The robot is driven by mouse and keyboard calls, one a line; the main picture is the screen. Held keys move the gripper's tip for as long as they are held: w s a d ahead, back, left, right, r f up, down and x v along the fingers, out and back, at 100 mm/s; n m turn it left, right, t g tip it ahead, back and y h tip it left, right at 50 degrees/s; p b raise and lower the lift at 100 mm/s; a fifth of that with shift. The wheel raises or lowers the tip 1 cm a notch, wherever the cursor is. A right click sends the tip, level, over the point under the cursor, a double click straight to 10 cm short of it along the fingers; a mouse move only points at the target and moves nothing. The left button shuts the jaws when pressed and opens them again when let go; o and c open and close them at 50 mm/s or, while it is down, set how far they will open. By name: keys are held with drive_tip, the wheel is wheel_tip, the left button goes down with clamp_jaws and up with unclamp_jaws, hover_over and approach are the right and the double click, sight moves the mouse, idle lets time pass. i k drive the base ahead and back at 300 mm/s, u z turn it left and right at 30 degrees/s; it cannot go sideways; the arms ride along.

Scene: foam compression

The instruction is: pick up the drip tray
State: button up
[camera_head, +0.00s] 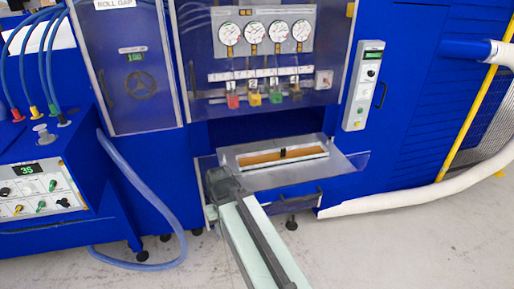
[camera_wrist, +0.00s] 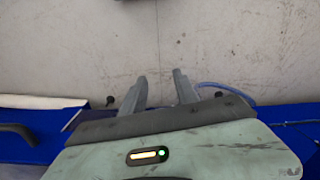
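What looks like the drip tray (camera_head: 240,161) is a shallow, pale-rimmed rectangular tray with an orange-brown inside and a small dark piece at its middle. It sits on a metal shelf (camera_head: 262,180) in the low bay of the blue machine. My gripper (camera_head: 220,178) is at the shelf's front left corner, left of and nearer than the tray; its fingers are hard to make out there. In the wrist view my gripper (camera_wrist: 160,78) shows two grey fingers spread apart with only bare floor between them. The tray cannot be made out in the wrist view.
Gauges (camera_head: 265,33) and coloured valves (camera_head: 254,98) hang above the bay. A control box (camera_head: 364,85) is to the right. A blue hose (camera_head: 168,205) loops at the left, and a white pipe (camera_head: 415,198) runs low at the right. The front floor (camera_head: 390,250) is clear.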

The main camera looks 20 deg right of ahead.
sight(257, 160)
drive_tip(key=u, duration=0.45)
drive_tip(key=i, duration=1.05)
drive_tip(key=u, duration=0.75)
drive_tip(key=k, duration=0.7)
drive_tip(key=u, duration=0.5)
drive_tip(key=i, duration=0.2)
drive_tip(key=z, duration=0.3)
